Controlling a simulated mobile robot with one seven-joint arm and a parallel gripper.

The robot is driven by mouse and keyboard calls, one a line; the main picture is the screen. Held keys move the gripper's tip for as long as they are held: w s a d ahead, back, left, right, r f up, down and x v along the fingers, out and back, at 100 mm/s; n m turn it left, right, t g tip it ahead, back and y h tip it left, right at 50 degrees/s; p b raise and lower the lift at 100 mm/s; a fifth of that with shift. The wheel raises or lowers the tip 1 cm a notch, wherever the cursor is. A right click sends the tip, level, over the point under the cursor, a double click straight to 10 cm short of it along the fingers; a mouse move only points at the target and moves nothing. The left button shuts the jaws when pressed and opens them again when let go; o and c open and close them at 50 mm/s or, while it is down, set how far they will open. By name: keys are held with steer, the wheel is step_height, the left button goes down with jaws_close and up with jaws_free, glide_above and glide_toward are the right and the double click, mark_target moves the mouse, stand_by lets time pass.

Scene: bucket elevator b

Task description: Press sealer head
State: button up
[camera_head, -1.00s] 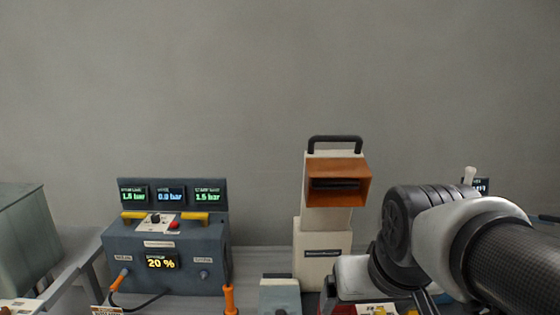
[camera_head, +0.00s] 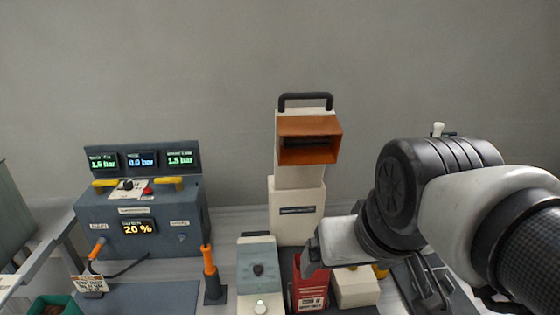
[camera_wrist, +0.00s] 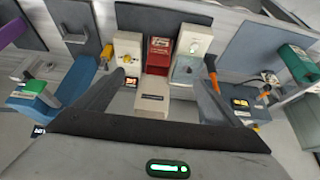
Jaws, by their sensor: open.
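In the head view my arm covers that area, and only a white knob (camera_head: 438,129) shows above the arm. My gripper (camera_wrist: 162,78) is open and empty, its two dark fingers spread. In the head view my gripper (camera_head: 312,262) hangs over the bench near a red box (camera_head: 309,285), partly hidden by its own white body.
A cream tower with an orange mouth (camera_head: 310,142) stands at the back. A grey control box (camera_head: 140,225) with lit displays is left. A grey unit with a dark knob (camera_head: 258,270), an orange-handled tool (camera_head: 209,265) and a cream box (camera_head: 356,288) stand in front.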

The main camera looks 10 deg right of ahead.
steer(key=shift+w+r, duration=0.25)
steer(key=shift+r, duration=0.05)
steer(key=c, duration=0.6)
steer(key=shift+t, duration=0.7)
steer(key=w+r, duration=1.3)
steer(key=shift+w+a, duration=0.1)
steer(key=shift+w, duration=0.1)
jaws_close()
steer(key=w+r+t, duration=0.1)
steer(key=w+r, duration=0.5)
steer(key=w, duration=0.4)
steer(key=w+r+t, duration=0.1)
steer(key=w+r, duration=0.6)
steer(key=w, duration=0.3)
steer(key=shift+a+r+p, duration=0.15)
steer(key=shift+a+p, duration=0.2)
steer(key=shift+p, duration=0.1)
steer(key=shift+w, duration=0.1)
